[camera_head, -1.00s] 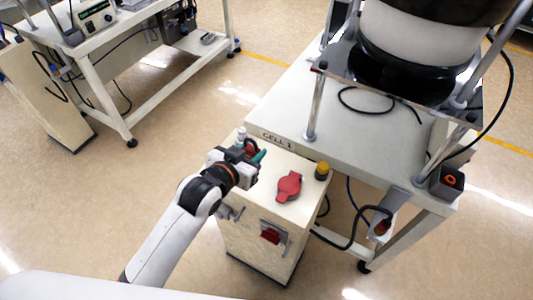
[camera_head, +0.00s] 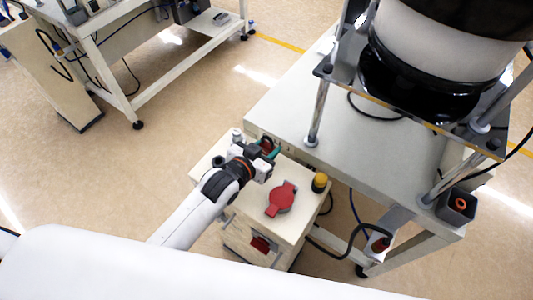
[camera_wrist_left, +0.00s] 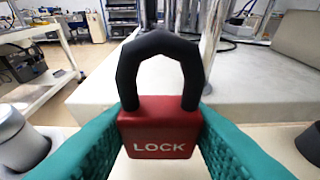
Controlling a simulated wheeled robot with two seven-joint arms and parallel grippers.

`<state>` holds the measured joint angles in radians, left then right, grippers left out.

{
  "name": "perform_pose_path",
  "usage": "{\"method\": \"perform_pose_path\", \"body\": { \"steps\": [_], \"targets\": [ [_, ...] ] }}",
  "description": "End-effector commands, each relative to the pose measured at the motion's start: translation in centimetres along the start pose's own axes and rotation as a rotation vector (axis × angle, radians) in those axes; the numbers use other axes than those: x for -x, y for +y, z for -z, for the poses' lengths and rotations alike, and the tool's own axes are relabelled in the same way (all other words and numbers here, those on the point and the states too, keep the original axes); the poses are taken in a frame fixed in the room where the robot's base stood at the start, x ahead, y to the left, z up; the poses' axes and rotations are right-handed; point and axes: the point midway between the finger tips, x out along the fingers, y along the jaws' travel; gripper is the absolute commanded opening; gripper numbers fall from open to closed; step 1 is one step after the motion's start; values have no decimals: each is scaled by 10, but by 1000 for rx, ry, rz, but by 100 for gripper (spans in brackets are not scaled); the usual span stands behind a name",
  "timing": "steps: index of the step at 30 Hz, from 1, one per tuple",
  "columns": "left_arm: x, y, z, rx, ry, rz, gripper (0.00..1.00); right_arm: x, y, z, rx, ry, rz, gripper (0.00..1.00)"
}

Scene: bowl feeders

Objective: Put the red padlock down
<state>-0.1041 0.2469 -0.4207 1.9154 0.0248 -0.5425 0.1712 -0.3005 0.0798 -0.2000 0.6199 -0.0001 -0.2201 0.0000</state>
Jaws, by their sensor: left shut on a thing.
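The red padlock (camera_wrist_left: 160,130) has a black shackle pointing up and the word LOCK on its front. It fills the middle of the left wrist view. My left gripper (camera_wrist_left: 158,135) is shut on its body, with a teal finger pad on each side. In the head view my left gripper (camera_head: 268,150) is over the back part of the cream cabinet top (camera_head: 240,197), by the table edge. The padlock is mostly hidden there by the gripper. I cannot tell whether the padlock touches the cabinet top. My right gripper is not in view.
A red round-bodied device (camera_head: 281,198) and a yellow-topped button (camera_head: 319,181) are on the cabinet top. A small grey cylinder (camera_head: 237,135) stands at its back left. The white table (camera_head: 290,115) with the bowl feeder (camera_head: 425,60) is behind. Some cabinet top around the red device is bare.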

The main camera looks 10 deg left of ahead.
Motion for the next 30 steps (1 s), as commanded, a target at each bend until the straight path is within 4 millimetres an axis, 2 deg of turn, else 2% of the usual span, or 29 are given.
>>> {"method": "perform_pose_path", "body": {
  "steps": [3,6,17,18,21,30],
  "targets": [
    [-7,0,18,1,3,0,14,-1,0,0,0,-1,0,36],
    [-10,0,25,0,1,0,14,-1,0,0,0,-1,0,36],
    [-12,0,28,0,0,0,14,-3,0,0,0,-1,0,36],
    [-12,0,28,0,1,0,41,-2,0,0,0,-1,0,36],
    [-11,0,28,0,1,0,57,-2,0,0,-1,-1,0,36],
    [-11,0,27,0,1,0,60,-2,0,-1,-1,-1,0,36]
  ]
}}
